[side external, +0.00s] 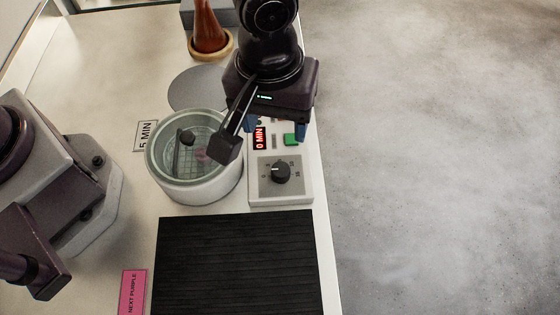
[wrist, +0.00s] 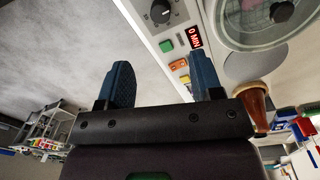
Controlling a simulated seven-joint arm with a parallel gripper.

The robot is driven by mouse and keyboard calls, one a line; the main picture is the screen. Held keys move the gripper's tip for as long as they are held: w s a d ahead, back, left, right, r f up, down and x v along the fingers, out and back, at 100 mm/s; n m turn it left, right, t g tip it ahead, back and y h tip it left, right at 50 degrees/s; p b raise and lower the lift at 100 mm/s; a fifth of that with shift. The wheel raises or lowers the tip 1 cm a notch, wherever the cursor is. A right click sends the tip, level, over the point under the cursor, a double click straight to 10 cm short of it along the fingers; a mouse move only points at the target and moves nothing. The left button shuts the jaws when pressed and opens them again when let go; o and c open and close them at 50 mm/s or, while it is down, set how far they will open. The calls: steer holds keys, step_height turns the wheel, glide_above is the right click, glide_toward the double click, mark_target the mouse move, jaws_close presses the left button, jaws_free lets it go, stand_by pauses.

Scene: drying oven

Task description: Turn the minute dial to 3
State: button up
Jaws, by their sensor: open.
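The minute dial (side external: 281,171) is a black round knob on a light grey control panel (side external: 262,194), with a white pointer line and small marks around it that are too small to read. It also shows at the top of the wrist view (wrist: 165,11). A red display (side external: 260,138) on the panel reads "0 MIN". A green button (side external: 292,140) sits beside it. My gripper (wrist: 163,82) is open, with two blue fingers apart and nothing between them. In the side view it is above the panel's far end, beyond the dial, and its fingertips are partly hidden.
A round glass-lidded oven (side external: 195,165) stands left of the panel. A "5 MIN" card (side external: 145,135), a black mat (side external: 237,262) and a pink "NEXT PURPLE" card (side external: 132,292) lie on the table. A brown object (side external: 208,35) stands at the back. The table edge is just right of the panel.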

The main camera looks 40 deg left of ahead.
mark_target(280, 169)
steer(key=shift+n, duration=0.3)
steer(key=f, duration=1.3)
steer(key=shift+w+d, duration=0.15)
steer(key=shift+d, duration=0.1)
steer(key=c, duration=0.9)
